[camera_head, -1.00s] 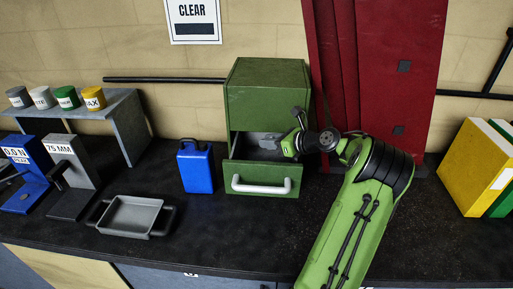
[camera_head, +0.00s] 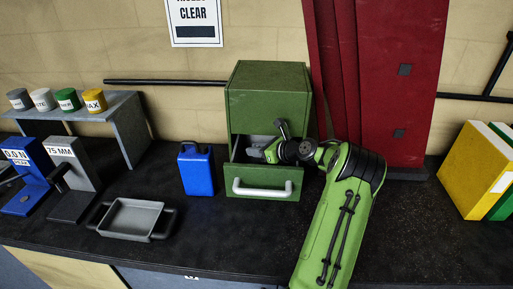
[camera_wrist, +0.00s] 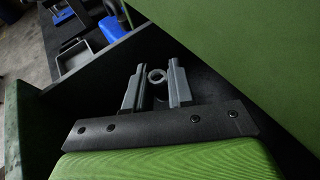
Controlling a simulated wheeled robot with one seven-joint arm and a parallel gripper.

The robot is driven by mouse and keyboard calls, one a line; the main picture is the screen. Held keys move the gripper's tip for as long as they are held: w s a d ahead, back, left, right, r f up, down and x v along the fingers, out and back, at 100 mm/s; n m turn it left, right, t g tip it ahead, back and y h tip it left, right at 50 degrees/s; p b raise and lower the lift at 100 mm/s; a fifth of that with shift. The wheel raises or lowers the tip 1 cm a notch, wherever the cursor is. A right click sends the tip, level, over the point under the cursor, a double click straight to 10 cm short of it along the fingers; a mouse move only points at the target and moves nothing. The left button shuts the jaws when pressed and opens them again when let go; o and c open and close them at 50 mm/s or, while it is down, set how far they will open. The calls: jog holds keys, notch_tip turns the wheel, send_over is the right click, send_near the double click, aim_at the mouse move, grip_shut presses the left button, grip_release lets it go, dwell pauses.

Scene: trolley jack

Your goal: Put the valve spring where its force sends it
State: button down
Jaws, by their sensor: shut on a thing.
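The valve spring (camera_wrist: 156,74) shows in the wrist view as a small grey ring between the two grey fingers of my gripper (camera_wrist: 156,85). My gripper is shut on it, inside the open drawer (camera_head: 287,189) of the green cabinet (camera_head: 268,92). In the head view my gripper (camera_head: 257,152) reaches into the drawer from the right, and the spring cannot be made out there. A blue force tester (camera_head: 27,172) reading 0.0 N, with PEAK below, stands at the far left. A grey gauge (camera_head: 71,172) marked 75 MM stands beside it.
A grey tray (camera_head: 132,218) with dark handles lies at the front left. A blue can (camera_head: 196,172) stands left of the cabinet. Several small labelled tins sit on a grey shelf (camera_head: 128,118). Yellow and green binders (camera_head: 472,168) stand at the right. The bench front is clear.

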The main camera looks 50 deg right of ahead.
jog(key=c, duration=1)
grip_release()
jog(key=shift+o, duration=0.2)
jog(key=shift+r, duration=0.25)
jog(key=v, duration=1.2)
jog(key=shift+r, duration=0.35)
